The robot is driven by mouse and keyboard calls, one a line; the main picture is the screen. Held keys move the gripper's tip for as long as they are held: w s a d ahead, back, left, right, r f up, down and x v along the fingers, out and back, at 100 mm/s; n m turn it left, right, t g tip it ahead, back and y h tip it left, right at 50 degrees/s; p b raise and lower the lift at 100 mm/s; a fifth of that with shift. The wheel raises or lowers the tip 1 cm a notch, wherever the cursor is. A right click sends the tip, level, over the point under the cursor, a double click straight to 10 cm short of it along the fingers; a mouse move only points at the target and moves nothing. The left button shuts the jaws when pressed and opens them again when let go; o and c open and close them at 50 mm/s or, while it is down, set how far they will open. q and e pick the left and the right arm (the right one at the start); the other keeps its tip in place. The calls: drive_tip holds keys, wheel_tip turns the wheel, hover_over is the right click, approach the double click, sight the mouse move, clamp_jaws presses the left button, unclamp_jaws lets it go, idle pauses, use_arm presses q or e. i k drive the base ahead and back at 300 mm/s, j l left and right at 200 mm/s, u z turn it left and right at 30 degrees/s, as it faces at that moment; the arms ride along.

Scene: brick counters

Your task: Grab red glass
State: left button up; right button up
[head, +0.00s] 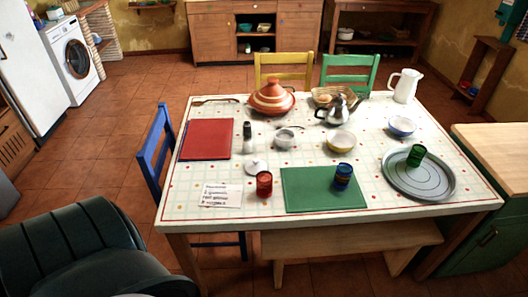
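A red glass (264,184) stands upright near the front edge of the table, between a paper note (215,195) and a green mat (322,190). A white lid-like piece (255,167) lies just behind it. A blue glass (343,176) stands on the green mat to its right. A green glass (415,155) stands on a round grey tray (419,186) at the right. Neither of my grippers shows in the head view. A dark rounded shape fills the lower left corner.
The table (375,207) also holds a red mat (206,139), a striped tagine (271,98), a teapot (338,111), bowls and a white jug (405,86). A bench (350,240) stands at the front, a blue chair (155,150) at the left and a wooden-topped counter (497,150) at the right.

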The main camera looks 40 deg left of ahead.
sight(265, 179)
drive_tip(key=u, duration=0.65)
drive_tip(key=i+l+u, duration=0.1)
drive_tip(key=u, duration=0.35)
drive_tip(key=i+l+u, duration=0.1)
drive_tip(key=u, duration=0.35)
drive_tip(key=i+l+u, duration=0.15)
drive_tip(key=u, duration=0.3)
drive_tip(key=i+l+u, duration=0.25)
drive_tip(key=l, duration=0.25)
drive_tip(key=l+u, duration=0.2)
drive_tip(key=l, duration=0.25)
drive_tip(key=i+l, duration=0.1)
drive_tip(key=l, duration=0.5)
drive_tip(key=u, duration=0.05)
